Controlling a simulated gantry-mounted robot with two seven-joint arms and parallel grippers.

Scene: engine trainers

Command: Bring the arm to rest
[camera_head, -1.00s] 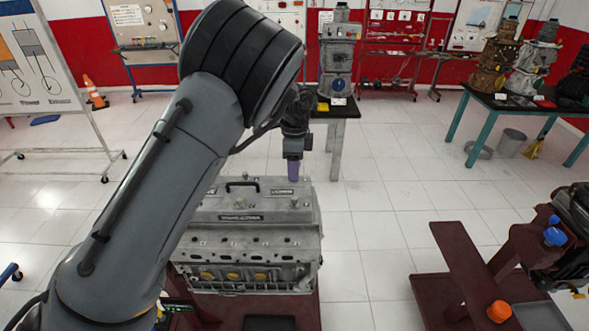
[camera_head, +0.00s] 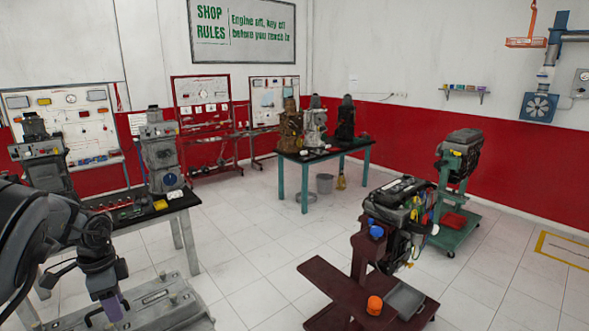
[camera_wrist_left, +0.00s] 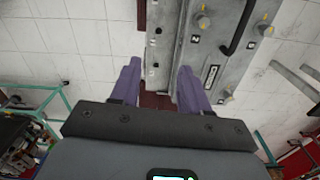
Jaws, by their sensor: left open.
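My left arm comes in from the left edge of the head view. My right gripper is not in view.
A dark red engine stand (camera_head: 345,290) with an orange cap (camera_head: 374,305) stands at the lower right. A green stand (camera_head: 455,232) is behind it. White floor lies between.

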